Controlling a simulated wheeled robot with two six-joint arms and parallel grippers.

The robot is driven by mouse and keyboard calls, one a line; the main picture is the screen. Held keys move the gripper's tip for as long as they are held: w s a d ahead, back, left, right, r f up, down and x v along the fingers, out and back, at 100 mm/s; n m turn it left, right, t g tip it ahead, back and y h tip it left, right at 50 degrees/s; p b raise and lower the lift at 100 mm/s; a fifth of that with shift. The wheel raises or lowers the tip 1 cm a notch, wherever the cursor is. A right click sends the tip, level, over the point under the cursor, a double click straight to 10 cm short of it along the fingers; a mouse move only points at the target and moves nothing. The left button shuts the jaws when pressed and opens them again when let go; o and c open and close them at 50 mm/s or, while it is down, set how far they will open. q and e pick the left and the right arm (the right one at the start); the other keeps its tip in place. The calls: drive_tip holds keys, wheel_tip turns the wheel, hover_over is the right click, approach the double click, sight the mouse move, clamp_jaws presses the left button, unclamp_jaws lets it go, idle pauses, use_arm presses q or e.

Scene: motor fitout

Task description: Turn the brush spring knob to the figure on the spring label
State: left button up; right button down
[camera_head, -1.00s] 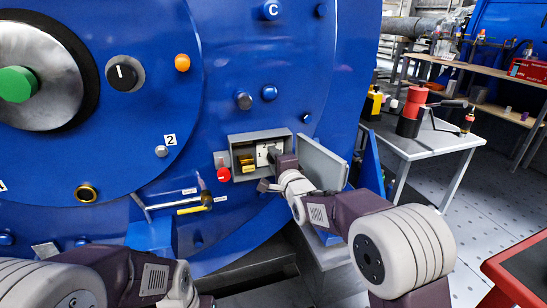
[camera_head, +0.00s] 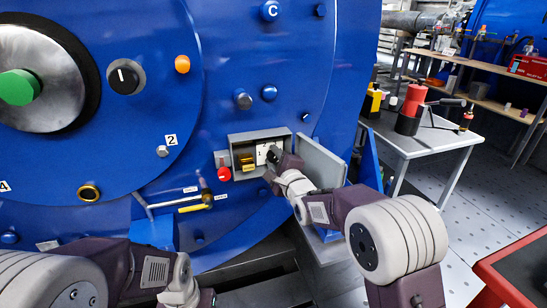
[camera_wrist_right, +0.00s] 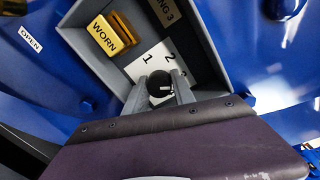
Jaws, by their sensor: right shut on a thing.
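The brush spring knob (camera_wrist_right: 158,83) is round and black, on a white plate (camera_wrist_right: 140,70) in an open grey box. Figures 1 and 2 show on the plate, and a third figure is partly hidden by a finger. A small pale mark on the knob points roughly right in the wrist view. The dark spring label (camera_wrist_right: 165,12) is cut off and reads "NG 3". My right gripper (camera_head: 272,154) is shut on the knob; its fingers sit on either side of it in the right wrist view (camera_wrist_right: 160,92). My left arm shows at bottom left, its fingertips out of frame.
A yellow block marked WORN (camera_wrist_right: 108,33) sits beside the plate. The box's grey door (camera_head: 321,160) stands open to the right. A red button (camera_head: 224,174) and a yellow-handled lever (camera_head: 195,208) are left of and below the box.

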drive_tip(key=shift+f, duration=0.35)
drive_tip(key=c, duration=1.2)
unclamp_jaws()
drive_tip(key=shift+c, duration=0.2)
drive_tip(key=shift+o, duration=0.7)
drive_tip(key=shift+r, duration=0.2)
drive_tip(key=shift+s+r, duration=0.1)
drive_tip(key=shift+s+d+r+p, duration=0.1)
drive_tip(key=shift+s+p, duration=0.2)
drive_tip(key=shift+p, duration=0.05)
drive_tip(key=p+v, duration=0.2)
drive_tip(key=v, duration=0.6)
drive_tip(key=shift+p, duration=0.4)
